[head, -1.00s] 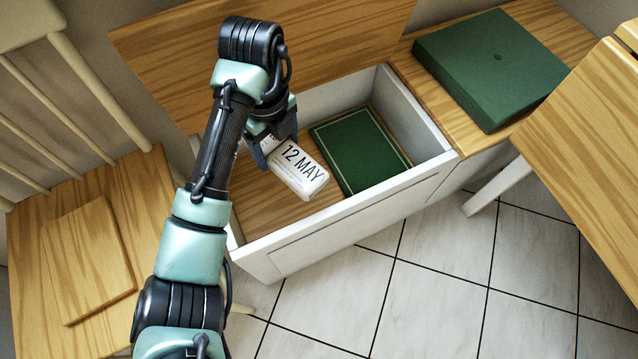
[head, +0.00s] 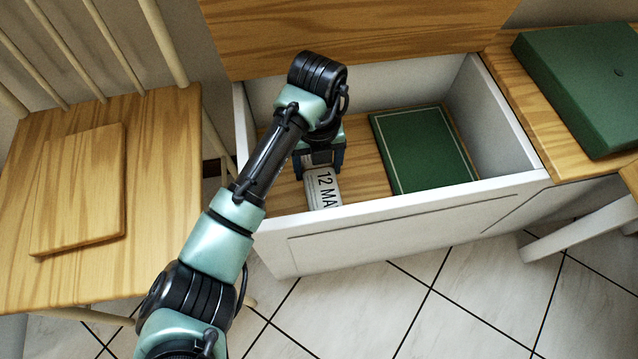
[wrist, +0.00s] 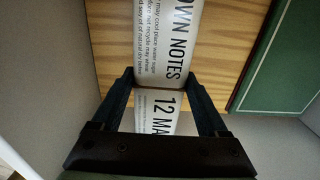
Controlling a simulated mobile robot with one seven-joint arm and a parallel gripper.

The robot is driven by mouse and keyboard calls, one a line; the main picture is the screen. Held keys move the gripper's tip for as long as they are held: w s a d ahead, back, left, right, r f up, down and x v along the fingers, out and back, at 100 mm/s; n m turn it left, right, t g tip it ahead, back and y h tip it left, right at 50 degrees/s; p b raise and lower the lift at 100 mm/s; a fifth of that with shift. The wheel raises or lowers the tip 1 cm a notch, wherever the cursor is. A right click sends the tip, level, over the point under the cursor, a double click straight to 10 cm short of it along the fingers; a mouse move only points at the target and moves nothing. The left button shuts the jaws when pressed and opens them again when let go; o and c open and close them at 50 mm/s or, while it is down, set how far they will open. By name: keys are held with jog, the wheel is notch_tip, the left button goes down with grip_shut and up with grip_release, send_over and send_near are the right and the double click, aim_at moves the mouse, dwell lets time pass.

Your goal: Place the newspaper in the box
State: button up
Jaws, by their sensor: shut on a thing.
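The newspaper (head: 322,188) is a white roll with dark print reading "12 MA…". My gripper (head: 320,160) is shut on it and holds it inside the open white box (head: 400,212). In the wrist view the newspaper (wrist: 168,45) runs between the two dark fingers of my gripper (wrist: 168,82), with "OWN NOTES" printed on it. Its near end in the head view is partly hidden by the box's front wall. I cannot tell whether it touches the wooden floor of the box.
A green board or book (head: 422,150) lies in the box, right of the newspaper. A larger green case (head: 590,85) sits on the wooden bench at right. A chair with a wooden board (head: 80,190) stands at left. The box's wooden lid (head: 360,35) is raised behind.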

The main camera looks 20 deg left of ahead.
aim_at(318, 180)
notch_tip(318, 180, down, 5)
jog(key=b, duration=0.3)
jog(key=o, duration=1.4)
jog(key=shift+f, duration=0.1)
jog(key=shift+c, duration=0.2)
notch_tip(318, 180, up, 12)
jog(key=p, duration=0.9)
jog(key=shift+r, duration=0.2)
jog(key=shift+w, duration=0.1)
